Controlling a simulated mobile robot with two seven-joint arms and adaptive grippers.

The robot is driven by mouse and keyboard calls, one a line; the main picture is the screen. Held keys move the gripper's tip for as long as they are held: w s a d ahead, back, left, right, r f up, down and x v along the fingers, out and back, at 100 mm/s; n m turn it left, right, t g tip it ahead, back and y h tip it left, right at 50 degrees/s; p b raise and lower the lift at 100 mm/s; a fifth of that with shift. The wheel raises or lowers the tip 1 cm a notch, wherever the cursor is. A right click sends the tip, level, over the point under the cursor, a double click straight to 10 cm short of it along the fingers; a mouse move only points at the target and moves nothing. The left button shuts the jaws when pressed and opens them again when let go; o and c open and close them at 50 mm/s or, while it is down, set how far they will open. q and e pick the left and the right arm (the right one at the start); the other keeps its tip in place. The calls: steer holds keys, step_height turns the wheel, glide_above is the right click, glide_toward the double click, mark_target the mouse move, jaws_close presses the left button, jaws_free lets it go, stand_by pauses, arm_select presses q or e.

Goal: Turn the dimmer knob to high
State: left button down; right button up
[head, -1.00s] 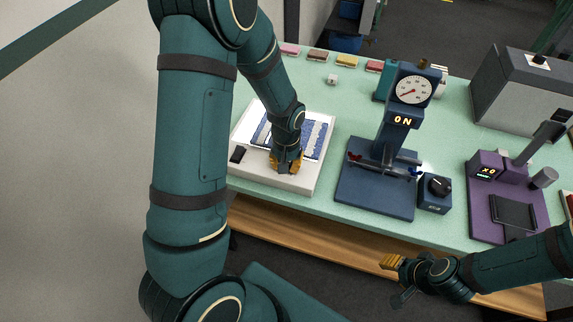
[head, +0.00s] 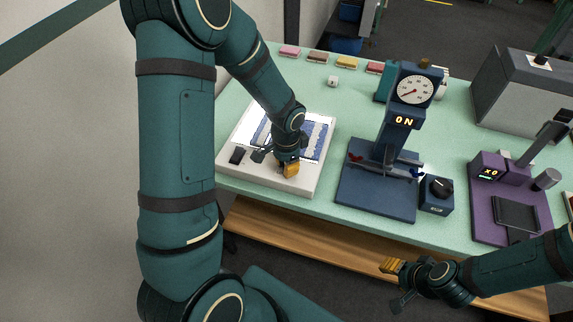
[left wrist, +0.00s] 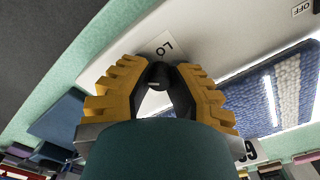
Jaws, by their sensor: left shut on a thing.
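The dimmer knob (left wrist: 158,75) is small and dark, and sits on the white front border of a light box (head: 238,170). A label reading LO (left wrist: 166,48) is just beyond it in the left wrist view. My left gripper (left wrist: 160,78) has its yellow fingers closed around the knob, one on each side. In the head view my left gripper (head: 290,170) hides the knob, and the pointer cannot be read. My right gripper (head: 391,267) hangs in front of the table, apart from everything; its finger gap cannot be made out.
A blue and white tufted piece (head: 310,140) lies on the lit panel. Right of the box stand a navy gauge stand (head: 350,195) reading ON, a navy box with a black knob (head: 437,195) and a purple scale (head: 480,210). Green table (head: 340,115) between them is clear.

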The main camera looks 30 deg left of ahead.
arm_select(q)
steer(key=shift+s+m, duration=0.1)
steer(key=shift+m, duration=0.4)
steer(key=c, duration=0.8)
jaws_free()
steer(key=shift+c, duration=0.2)
steer(key=shift+r, duration=0.35)
step_height(320, 180, up, 11)
steer(key=shift+r, duration=0.15)
